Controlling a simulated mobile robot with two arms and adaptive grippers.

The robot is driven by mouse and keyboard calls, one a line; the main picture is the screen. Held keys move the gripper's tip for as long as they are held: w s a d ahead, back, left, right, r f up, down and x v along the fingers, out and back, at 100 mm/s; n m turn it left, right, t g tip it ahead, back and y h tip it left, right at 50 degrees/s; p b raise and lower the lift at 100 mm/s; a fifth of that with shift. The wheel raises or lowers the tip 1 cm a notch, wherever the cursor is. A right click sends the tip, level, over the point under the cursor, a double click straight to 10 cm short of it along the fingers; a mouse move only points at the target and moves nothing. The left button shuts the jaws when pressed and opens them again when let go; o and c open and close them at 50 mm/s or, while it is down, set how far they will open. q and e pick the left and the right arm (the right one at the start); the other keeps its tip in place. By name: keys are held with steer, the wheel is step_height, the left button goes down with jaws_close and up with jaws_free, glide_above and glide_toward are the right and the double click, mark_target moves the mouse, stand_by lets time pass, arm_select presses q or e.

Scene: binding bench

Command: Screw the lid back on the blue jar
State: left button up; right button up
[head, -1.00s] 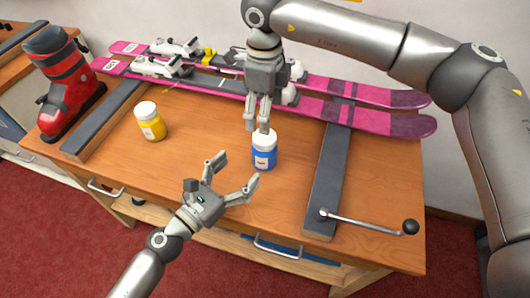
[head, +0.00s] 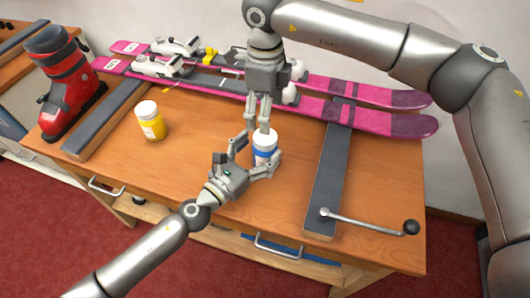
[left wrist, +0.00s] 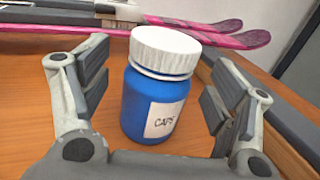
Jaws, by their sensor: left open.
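The blue jar (head: 263,156) stands upright on the bench, with a white label reading "CAPS" in the left wrist view (left wrist: 150,105). A white ribbed lid (left wrist: 165,50) sits on its mouth, with a thin white ring showing below the lid's rim; how tight it is I cannot tell. My left gripper (head: 258,150) is open, with a finger on either side of the jar and gaps visible in the left wrist view. My right gripper (head: 258,127) points down just above the lid. Its fingers are close together in the head view, and their spread is unclear.
A yellow jar (head: 150,121) with a white lid stands to the left. Pink skis (head: 350,112) lie across the back of the bench (head: 190,165). A red ski boot (head: 70,85) stands at the left. A grey bar (head: 328,180) with a crank handle (head: 370,222) is on the right.

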mark_target(265, 136)
arm_select(q)
steer(key=shift+x, duration=1.4)
steer(key=shift+c, duration=0.5)
steer(key=c, duration=1.7)
jaws_close()
arm_select(e)
steer(key=shift+m, duration=2.3)
steer(key=shift+f, duration=0.1)
steer(key=shift+f, duration=3.9)
steer(key=shift+c, duration=0.2)
steer(key=c, duration=1)
steer(key=o, duration=1.1)
